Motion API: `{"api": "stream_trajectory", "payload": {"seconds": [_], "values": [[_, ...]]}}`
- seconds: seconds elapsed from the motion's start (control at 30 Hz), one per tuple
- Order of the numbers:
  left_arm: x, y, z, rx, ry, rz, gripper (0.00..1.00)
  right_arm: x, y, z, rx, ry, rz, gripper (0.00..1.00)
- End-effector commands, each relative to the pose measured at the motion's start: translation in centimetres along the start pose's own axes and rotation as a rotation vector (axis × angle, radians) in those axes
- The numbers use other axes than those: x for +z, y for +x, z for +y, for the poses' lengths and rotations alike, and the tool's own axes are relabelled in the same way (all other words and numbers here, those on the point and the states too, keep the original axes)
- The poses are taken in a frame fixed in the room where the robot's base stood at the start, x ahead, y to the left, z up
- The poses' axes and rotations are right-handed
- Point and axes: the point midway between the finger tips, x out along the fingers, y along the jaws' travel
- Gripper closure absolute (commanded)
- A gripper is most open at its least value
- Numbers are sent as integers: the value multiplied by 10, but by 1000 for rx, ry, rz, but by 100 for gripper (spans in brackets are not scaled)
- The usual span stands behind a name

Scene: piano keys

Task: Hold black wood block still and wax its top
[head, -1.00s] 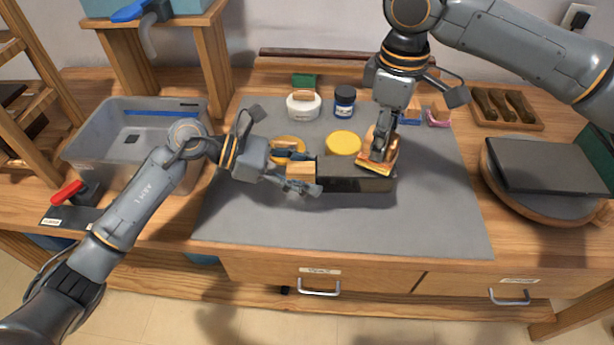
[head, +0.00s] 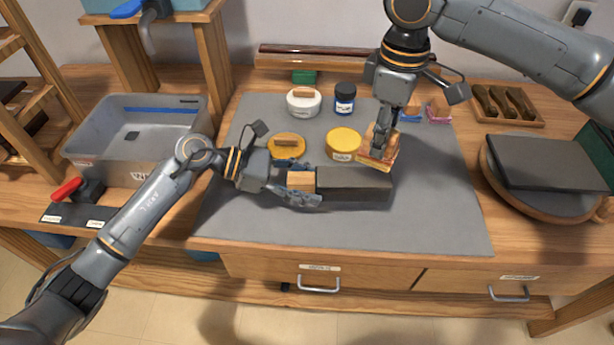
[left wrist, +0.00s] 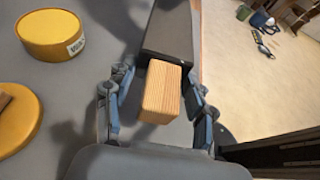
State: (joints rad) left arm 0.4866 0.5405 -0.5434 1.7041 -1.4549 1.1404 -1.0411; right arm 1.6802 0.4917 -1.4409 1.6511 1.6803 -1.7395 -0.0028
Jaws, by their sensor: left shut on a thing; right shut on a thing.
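The black wood block (head: 354,186) lies lengthwise on the grey mat, with a light wood piece (head: 301,181) at its left end. My left gripper (head: 303,187) is shut on this light end; the left wrist view shows the light end (left wrist: 162,90) between the fingers and the black part (left wrist: 168,32) beyond. My right gripper (head: 382,145) is shut on a tan applicator (head: 376,161) with a yellowish lower layer. The applicator is at the block's rear right edge; I cannot tell whether it touches. A yellow wax tin (head: 343,142) stands behind the block.
A yellow lid (head: 287,147), a white jar (head: 303,102) and a dark blue jar (head: 344,98) stand behind. A grey tub (head: 90,157) is at left, a dark slab (head: 553,165) at right. The mat (head: 350,229) is clear in front.

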Motion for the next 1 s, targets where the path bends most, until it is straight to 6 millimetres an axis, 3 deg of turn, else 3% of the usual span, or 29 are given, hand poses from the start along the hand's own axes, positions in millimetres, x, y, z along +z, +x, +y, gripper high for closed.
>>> {"api": "stream_trajectory", "payload": {"seconds": [1.0], "values": [[-46, 20, 0, 0, -1, -3, 84, 0, 0, 0, 0, 0, 0, 86]]}}
